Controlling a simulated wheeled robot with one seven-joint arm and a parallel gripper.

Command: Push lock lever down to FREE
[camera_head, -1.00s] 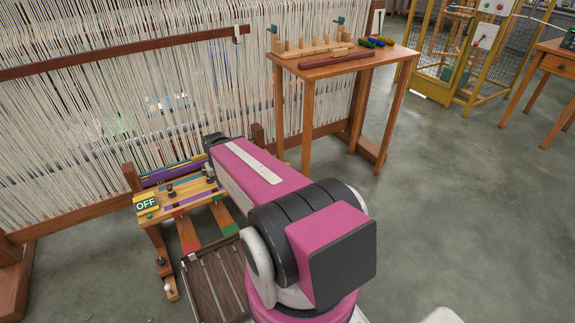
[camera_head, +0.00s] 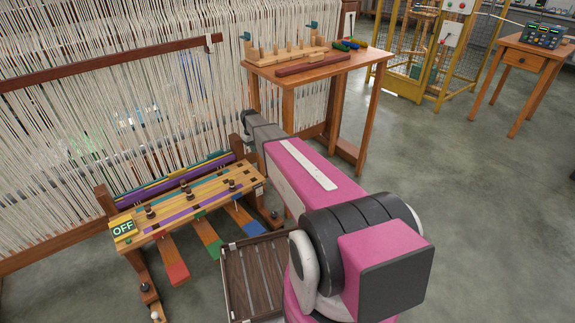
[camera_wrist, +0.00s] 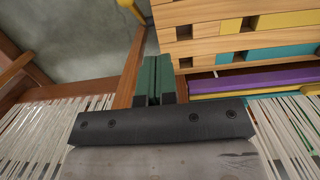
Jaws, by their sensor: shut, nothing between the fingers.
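I cannot pick out a lever marked FREE in either view. In the head view the low wooden bench (camera_head: 190,205) stands before the loom, with a green OFF sign (camera_head: 124,229) at its left end. Several dark pegs (camera_head: 187,193) stand on its top, and a dark knob (camera_head: 275,215) shows beyond its right end. My gripper (camera_wrist: 156,80) shows in the wrist view, its green fingers together and empty. The bench's striped wooden edge (camera_wrist: 215,40) is just right of them; I see no contact. In the head view my fingers are hidden by my arm, near the bench's right end.
Loom threads (camera_head: 60,140) fill the back left. Coloured pedals (camera_head: 171,262) slope from the bench, beside a slatted brown tray (camera_head: 250,275). A wooden table (camera_head: 320,62) with a peg rack stands behind my arm. The floor (camera_head: 470,200) at right is clear.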

